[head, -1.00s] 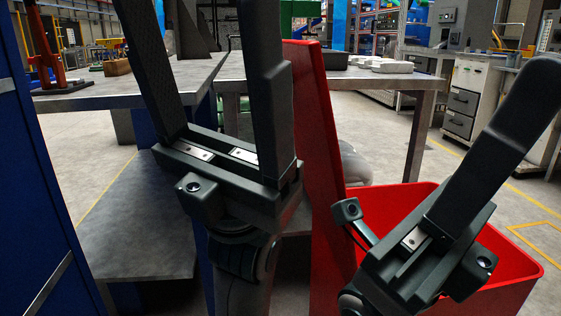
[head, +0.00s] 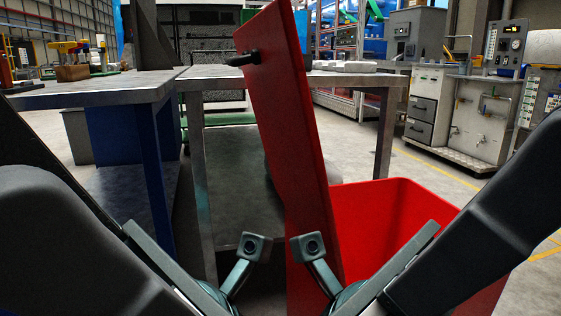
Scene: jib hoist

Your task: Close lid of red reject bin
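The red reject bin (head: 390,220) stands at lower centre right in the head view, its top open. Its red lid (head: 285,130) stands up on the bin's left side, tilted with its top to the left. A black handle (head: 243,59) sticks out from the lid's upper left side. My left gripper (head: 60,245) fills the lower left corner, and my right gripper (head: 485,215) the lower right, in front of part of the bin. Both look apart from the lid.
A grey-topped workbench (head: 100,87) stands at left, and another metal table (head: 390,80) behind the lid. Grey cabinets (head: 440,105) are at the back right. Open floor (head: 410,168) lies behind and right of the bin.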

